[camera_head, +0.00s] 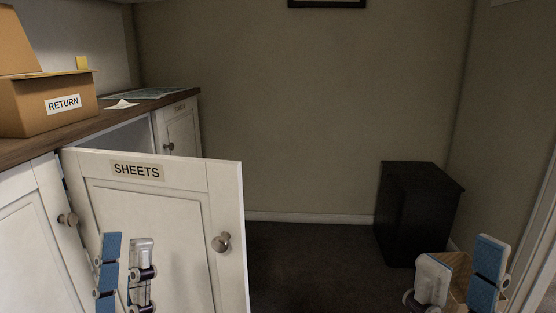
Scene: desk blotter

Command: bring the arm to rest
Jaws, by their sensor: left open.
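My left gripper (125,262) is open at the bottom left, in front of the white cabinet door labelled SHEETS (150,210). Nothing shows between its fingers but the door behind; I cannot tell whether it touches the door. My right gripper (461,268) is at the bottom right, its fingers apart in the picture. A brown thing (458,268) shows between those fingers; I cannot tell whether it is held or stands behind them. The lower parts of both grippers are cut off by the frame.
The SHEETS door stands swung out from the counter (45,148). On the counter are an open cardboard box labelled RETURN (45,108), a white paper piece (122,104) and a greenish flat mat (150,93). A black cabinet (415,210) stands at right. Carpet between is clear.

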